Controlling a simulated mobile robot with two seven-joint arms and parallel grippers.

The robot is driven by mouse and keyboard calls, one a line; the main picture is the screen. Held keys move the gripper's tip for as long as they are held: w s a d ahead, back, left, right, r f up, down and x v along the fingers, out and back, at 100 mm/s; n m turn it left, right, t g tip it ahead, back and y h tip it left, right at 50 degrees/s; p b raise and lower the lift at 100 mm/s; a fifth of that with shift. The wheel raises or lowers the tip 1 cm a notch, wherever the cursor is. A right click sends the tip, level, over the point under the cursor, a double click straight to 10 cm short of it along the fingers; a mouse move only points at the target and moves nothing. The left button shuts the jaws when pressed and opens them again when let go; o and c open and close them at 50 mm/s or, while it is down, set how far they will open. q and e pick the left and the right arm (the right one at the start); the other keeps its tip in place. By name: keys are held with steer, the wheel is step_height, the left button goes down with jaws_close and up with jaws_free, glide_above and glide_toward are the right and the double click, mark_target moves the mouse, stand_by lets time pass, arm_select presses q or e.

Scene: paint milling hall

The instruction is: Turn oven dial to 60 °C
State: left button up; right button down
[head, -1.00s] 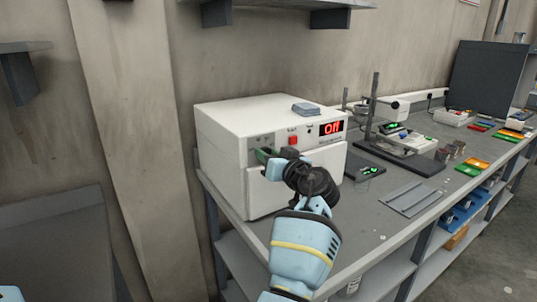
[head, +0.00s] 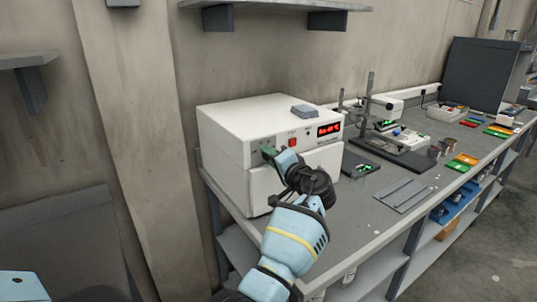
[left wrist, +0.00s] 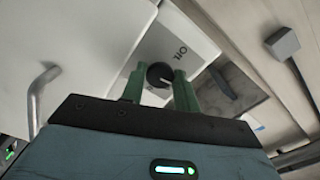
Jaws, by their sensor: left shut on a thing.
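The white oven (head: 222,135) stands on the left end of the bench. Its red display (head: 329,130) is lit with a temperature reading, too small to read surely. My left gripper (head: 268,154) is at the left of the oven's front panel and hides the dial in the head view. In the left wrist view the round dark dial (left wrist: 159,74) with a pale pointer mark sits between the two green fingers of my left gripper (left wrist: 159,88), which is shut on it. Panel lettering shows beside the dial. My right gripper is not in view.
A red switch (head: 292,143) is on the panel right of my gripper. A small grey box (head: 304,111) lies on the oven top. Scales, a stand and coloured trays (head: 462,161) fill the bench (head: 362,225) to the right. A wall shelf (head: 270,5) hangs above.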

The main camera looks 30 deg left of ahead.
arm_select(q)
steer(key=m+p, duration=0.3)
steer(key=m, duration=1.3)
steer(key=shift+m+p, duration=0.3)
steer(key=shift+p, duration=0.05)
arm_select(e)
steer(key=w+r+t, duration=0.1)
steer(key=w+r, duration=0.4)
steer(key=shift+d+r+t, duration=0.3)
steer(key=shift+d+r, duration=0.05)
arm_select(q)
steer(key=o, duration=1)
steer(key=shift+c, duration=0.2)
